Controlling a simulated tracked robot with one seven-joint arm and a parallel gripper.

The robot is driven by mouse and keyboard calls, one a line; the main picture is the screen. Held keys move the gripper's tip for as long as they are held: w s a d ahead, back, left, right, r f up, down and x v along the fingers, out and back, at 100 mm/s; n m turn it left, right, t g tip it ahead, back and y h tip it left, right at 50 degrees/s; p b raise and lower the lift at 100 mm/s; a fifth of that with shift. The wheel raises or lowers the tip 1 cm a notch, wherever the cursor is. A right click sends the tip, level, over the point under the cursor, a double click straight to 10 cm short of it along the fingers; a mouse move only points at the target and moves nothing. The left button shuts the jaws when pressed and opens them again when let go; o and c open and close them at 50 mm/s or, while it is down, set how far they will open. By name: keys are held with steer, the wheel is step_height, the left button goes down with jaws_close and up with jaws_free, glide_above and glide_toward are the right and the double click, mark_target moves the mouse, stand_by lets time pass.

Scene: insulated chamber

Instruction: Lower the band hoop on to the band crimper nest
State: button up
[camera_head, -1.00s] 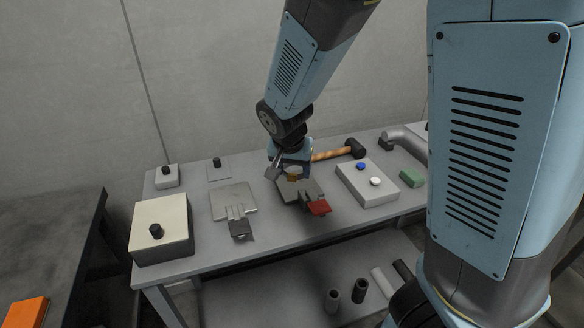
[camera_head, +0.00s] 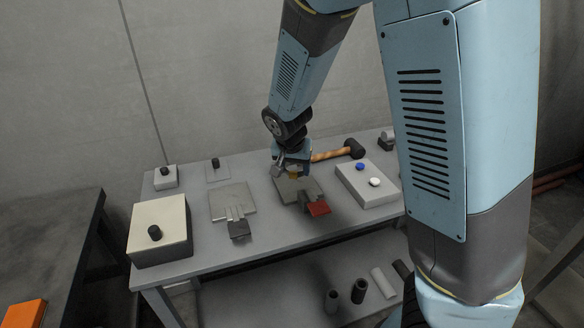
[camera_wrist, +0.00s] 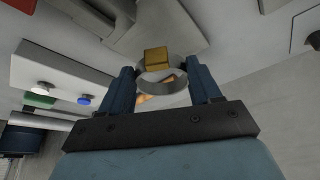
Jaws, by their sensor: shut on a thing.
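My gripper (camera_wrist: 163,73) is shut on the band hoop (camera_wrist: 178,84), a grey ring held between the two fingers in the wrist view. A small brass block (camera_wrist: 156,57) shows at the hoop's far rim; I cannot tell whether the hoop is around it or just above it. The block belongs to the band crimper, a grey plate (camera_wrist: 165,25) with a red handle. In the head view my gripper (camera_head: 291,168) is over the back of the crimper plate (camera_head: 297,194), near the red handle (camera_head: 318,208). The hoop is too small to make out there.
A white box with blue and white buttons (camera_head: 368,186) stands right of the crimper, and a hammer (camera_head: 338,154) lies behind. A grey hinged plate (camera_head: 232,200) and a cream-topped box with a black knob (camera_head: 160,228) are to the left.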

mark_target(297, 187)
steer(key=shift+w+d+f, duration=0.15)
steer(key=shift+w+f, duration=0.1)
steer(key=shift+w, duration=0.3)
steer(key=shift+f, duration=0.1)
steer(key=shift+f, duration=2.45)
steer(key=shift+s+f, duration=0.1)
steer(key=shift+f, duration=0.1)
steer(key=o, duration=1.2)
steer(key=shift+d, duration=0.1)
steer(key=shift+s+d+f, duration=0.1)
